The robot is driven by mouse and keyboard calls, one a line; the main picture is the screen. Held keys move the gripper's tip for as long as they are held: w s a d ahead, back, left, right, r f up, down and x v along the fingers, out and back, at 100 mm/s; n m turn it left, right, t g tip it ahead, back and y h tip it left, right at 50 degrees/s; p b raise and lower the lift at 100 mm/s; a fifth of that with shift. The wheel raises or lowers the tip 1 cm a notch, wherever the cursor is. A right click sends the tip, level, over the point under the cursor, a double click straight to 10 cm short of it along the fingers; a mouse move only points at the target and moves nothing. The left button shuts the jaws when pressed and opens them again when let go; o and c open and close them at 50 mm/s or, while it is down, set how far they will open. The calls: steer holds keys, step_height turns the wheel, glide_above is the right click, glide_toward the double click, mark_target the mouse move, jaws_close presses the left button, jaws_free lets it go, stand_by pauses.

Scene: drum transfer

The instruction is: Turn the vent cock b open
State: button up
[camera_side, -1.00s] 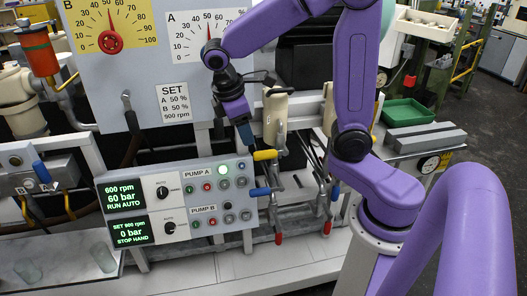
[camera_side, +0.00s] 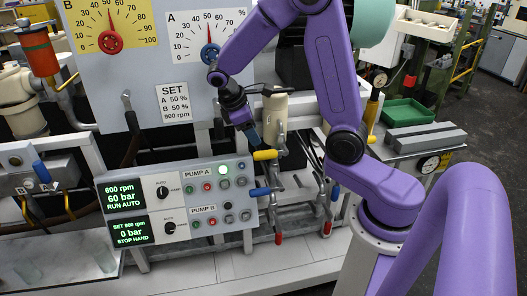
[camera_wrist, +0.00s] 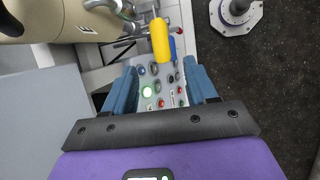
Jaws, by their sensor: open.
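My gripper (camera_side: 254,138) points down just above a yellow handle (camera_side: 265,155) beside the control panel. In the wrist view my gripper (camera_wrist: 160,84) shows two blue fingers spread apart with nothing between them. The yellow handle (camera_wrist: 160,40) lies beyond the fingertips there, with a blue handle (camera_wrist: 173,30) close by. In the side view the blue handle (camera_side: 260,191) is lower, at the panel's right edge. Red-tipped levers (camera_side: 278,238) hang below. No readable label shows which of these is vent cock b.
The control panel (camera_side: 180,198) reads pump A RUN AUTO, 60 bar, and pump B STOP HAND, 0 bar. A cream cylinder (camera_side: 275,105) stands close behind my gripper. Gauges A (camera_side: 207,53) and B (camera_side: 110,40) are above. A green tray (camera_side: 408,112) is at right.

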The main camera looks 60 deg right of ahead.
mark_target(264, 152)
steer(key=x, duration=1)
steer(key=shift+d+f, duration=0.1)
jaws_close()
